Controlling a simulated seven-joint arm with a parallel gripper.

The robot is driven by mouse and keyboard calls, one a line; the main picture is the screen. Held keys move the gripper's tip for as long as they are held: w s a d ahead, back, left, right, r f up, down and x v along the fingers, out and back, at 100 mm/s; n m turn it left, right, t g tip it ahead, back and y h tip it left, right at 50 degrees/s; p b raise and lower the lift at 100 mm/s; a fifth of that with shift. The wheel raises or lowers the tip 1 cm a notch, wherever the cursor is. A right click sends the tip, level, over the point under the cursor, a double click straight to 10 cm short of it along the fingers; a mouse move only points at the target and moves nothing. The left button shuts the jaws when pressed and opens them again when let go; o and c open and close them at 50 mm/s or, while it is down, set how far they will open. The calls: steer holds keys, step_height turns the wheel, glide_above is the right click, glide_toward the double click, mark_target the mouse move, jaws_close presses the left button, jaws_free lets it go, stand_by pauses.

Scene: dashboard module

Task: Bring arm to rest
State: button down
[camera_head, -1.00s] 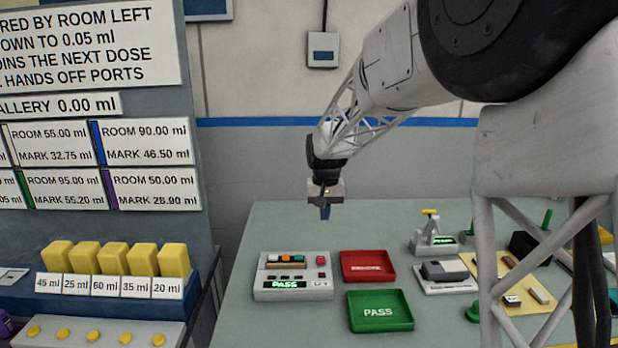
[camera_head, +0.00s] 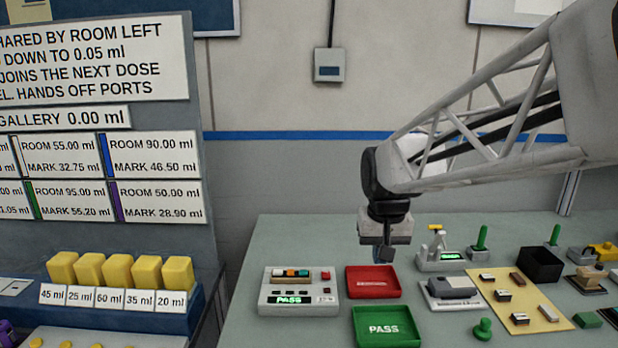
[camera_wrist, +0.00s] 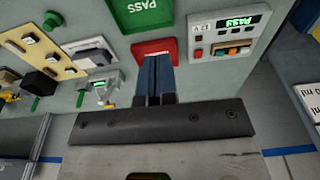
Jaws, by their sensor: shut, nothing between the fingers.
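My gripper (camera_head: 384,254) hangs fingers-down above the bench, near the back edge of the red tray, and holds nothing. In the wrist view its two dark blue fingers (camera_wrist: 156,75) lie together, shut, in front of the red tray (camera_wrist: 155,48). My arm reaches in from the right side of the head view.
The grey bench (camera_head: 300,235) carries a tester (camera_head: 299,292) reading PASS, the red tray (camera_head: 373,282), a green PASS tray (camera_head: 386,327), a yellow mat (camera_head: 517,302) with small parts, and a black bin (camera_head: 541,265). A panel with yellow blocks (camera_head: 119,271) stands at left.

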steer(key=s+d+f, duration=0.2)
steer(key=s, duration=0.9)
steer(key=s+d+f+t, duration=0.1)
steer(key=s+d+f, duration=0.1)
steer(key=s, duration=0.9)
steer(key=shift+s+d, duration=0.2)
steer(key=shift+s, duration=0.15)
steer(key=c, duration=1.8)
jaws_free()
steer(key=shift+c, duration=0.2)
